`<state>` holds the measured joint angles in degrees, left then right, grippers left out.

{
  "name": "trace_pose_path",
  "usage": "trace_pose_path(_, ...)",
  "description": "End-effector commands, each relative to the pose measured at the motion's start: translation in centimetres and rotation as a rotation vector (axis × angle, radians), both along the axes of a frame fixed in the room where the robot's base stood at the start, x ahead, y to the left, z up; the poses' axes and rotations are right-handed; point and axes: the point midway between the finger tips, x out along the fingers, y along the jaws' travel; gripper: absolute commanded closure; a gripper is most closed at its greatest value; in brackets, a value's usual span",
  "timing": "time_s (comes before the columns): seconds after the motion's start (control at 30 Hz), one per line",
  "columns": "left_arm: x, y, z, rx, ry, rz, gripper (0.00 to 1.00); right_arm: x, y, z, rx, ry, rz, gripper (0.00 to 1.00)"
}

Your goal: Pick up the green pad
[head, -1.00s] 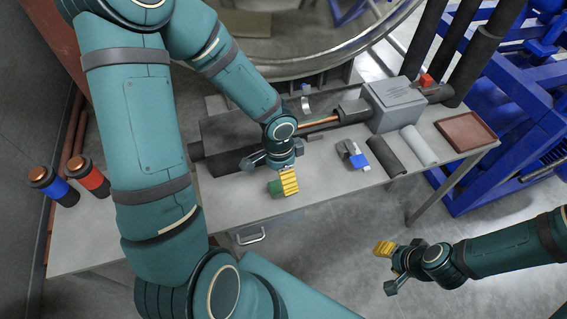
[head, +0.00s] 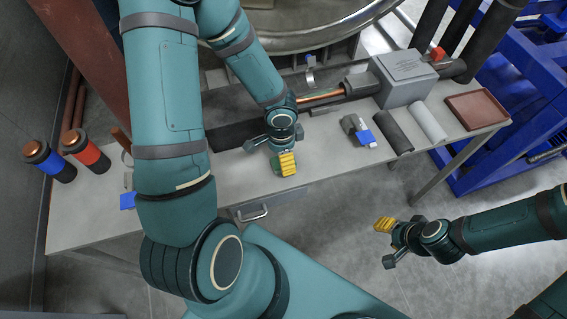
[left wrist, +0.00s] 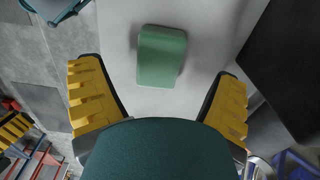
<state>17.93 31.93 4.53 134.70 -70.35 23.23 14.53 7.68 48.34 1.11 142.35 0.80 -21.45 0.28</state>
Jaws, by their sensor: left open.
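The green pad (left wrist: 161,57) is a small rounded block lying on the grey bench. In the left wrist view it lies ahead, between and beyond the spread yellow fingers of my left gripper (left wrist: 158,78), with clear space on both sides. In the head view only a sliver of the pad (head: 275,164) shows beside a yellow finger, and the rest is hidden. My left gripper (head: 270,155) is above the bench's front edge, open and empty. My right gripper (head: 387,243) hangs out in front of the bench, fingers apart and empty.
On the bench (head: 235,185) stand a grey box (head: 403,75), a blue-marked part (head: 365,137), dark and light cylinders (head: 393,131), and a brown tray (head: 477,109). Red and blue banded cylinders (head: 87,150) stand at the left. A drawer handle (head: 252,213) projects in front.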

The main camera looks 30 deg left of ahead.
Motion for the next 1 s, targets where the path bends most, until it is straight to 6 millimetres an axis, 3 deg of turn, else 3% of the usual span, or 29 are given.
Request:
trace_pose_path(0.23, 0.1, -0.2, -3.8, 0.0, 0.003, -0.001, 0.11, 0.0, 0.1, -1.6, -0.003, 0.002, 0.0, 0.53)
trace_pose_path(0.57, 0.1, -0.2, -4.4, -0.001, 0.001, 0.001, 0.11, 0.0, 0.1, -1.7, -0.003, 0.001, 0.001, 0.53)
trace_pose_path(0.6, 0.1, -0.2, -4.4, -0.001, 0.001, 0.001, 0.15, 0.0, 0.1, -1.7, -0.003, 0.001, 0.001, 0.53)
trace_pose_path(0.77, 0.1, -0.2, -4.4, 0.0, 0.001, 0.001, 0.71, 0.0, 0.1, -1.7, -0.003, 0.001, 0.001, 0.53)
trace_pose_path(1.0, 0.1, -0.2, -4.4, 0.0, 0.001, 0.001, 0.72, 0.0, 0.1, -1.7, -0.003, 0.001, 0.001, 0.53)
